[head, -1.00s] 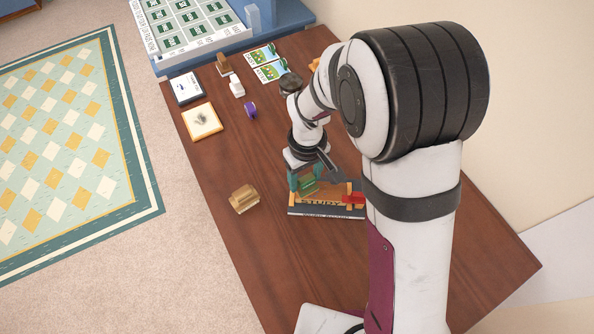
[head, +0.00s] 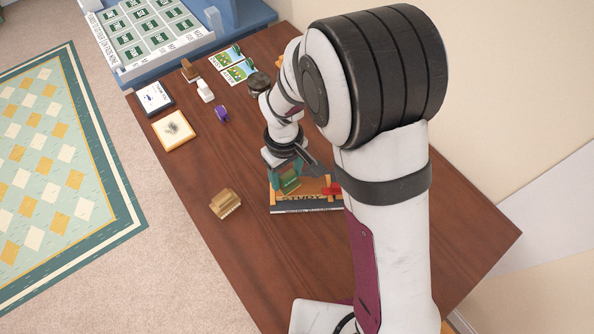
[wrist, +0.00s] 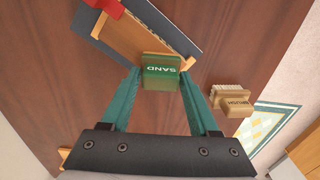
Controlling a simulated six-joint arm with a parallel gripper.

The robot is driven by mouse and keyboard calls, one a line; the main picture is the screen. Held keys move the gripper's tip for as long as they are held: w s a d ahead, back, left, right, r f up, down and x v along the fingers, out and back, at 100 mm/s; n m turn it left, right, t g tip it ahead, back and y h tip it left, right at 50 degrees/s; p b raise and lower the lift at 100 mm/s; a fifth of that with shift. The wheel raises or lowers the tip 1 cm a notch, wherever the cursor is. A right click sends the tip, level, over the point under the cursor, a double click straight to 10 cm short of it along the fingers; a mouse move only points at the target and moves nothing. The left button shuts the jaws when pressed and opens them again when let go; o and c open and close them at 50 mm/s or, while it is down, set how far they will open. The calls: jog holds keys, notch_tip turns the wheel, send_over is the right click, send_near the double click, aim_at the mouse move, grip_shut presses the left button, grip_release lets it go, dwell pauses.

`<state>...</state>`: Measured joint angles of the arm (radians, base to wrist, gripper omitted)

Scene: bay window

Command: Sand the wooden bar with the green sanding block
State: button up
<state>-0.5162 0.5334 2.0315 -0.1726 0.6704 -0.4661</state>
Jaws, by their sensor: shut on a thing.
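My gripper (wrist: 160,85) is shut on the green sanding block (wrist: 161,72), marked SAND; its teal fingers are on either side of the block. In the head view my gripper (head: 287,177) holds the block (head: 290,184) over the left part of a dark-based board. The block's end overlaps the bar's near end in the wrist view. I cannot tell whether they touch.
A red piece (head: 333,190) is at the board's right end. A wooden brush (head: 226,203) lies to the left on the table (head: 250,250). A purple item (head: 222,114), a tan pad (head: 173,130), stamps and cards lie farther back. The front-left table is clear.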

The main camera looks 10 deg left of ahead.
jog(key=shift+s+a, duration=0.15)
jog(key=shift+a, duration=0.6)
jog(key=shift+s+a, duration=0.15)
jog(key=shift+a, duration=0.55)
notch_tip(320, 180, up, 8)
jog(key=shift+r, duration=0.15)
jog(key=shift+d, duration=0.1)
